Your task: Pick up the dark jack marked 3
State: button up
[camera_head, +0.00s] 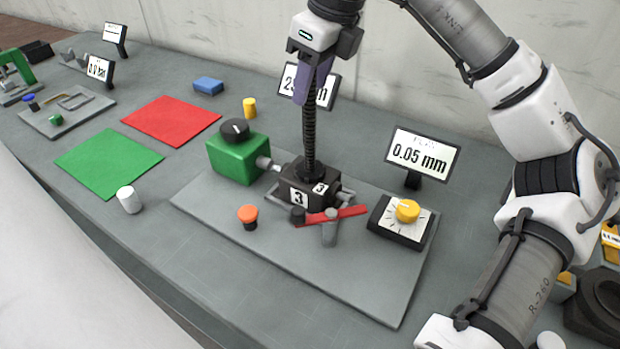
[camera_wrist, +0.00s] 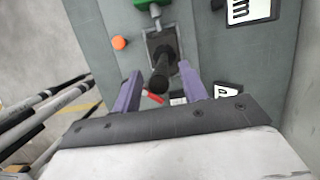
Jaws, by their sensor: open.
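The dark jack marked 3 (camera_head: 299,191) stands upright on a grey plate (camera_head: 385,296), its tall threaded screw rising from a black block with white "3" labels. My gripper (camera_head: 312,98) is above the block, at the upper part of the screw, its purple fingers pointing down. In the wrist view the jack's screw (camera_wrist: 161,68) shows end-on between the two open fingers of my gripper (camera_wrist: 160,72), with visible gaps on both sides. The fingers do not appear to touch it. The head view partly hides the screw's top behind a finger.
A green box with a black knob (camera_head: 238,157) joins the jack's left side by a shaft. A red bar (camera_head: 345,213), grey lever, orange button (camera_head: 248,214) and yellow dial box (camera_head: 400,225) surround it. A display reading 0.05 mm (camera_head: 420,155) stands behind. Red and green mats lie left.

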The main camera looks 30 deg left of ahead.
aim_at(305, 107)
jog(key=shift+p+x, duration=0.3)
jog(key=shift+x, duration=1.5)
grip_shut()
jog(key=shift+w+r, duration=0.1)
jog(key=shift+r, duration=0.1)
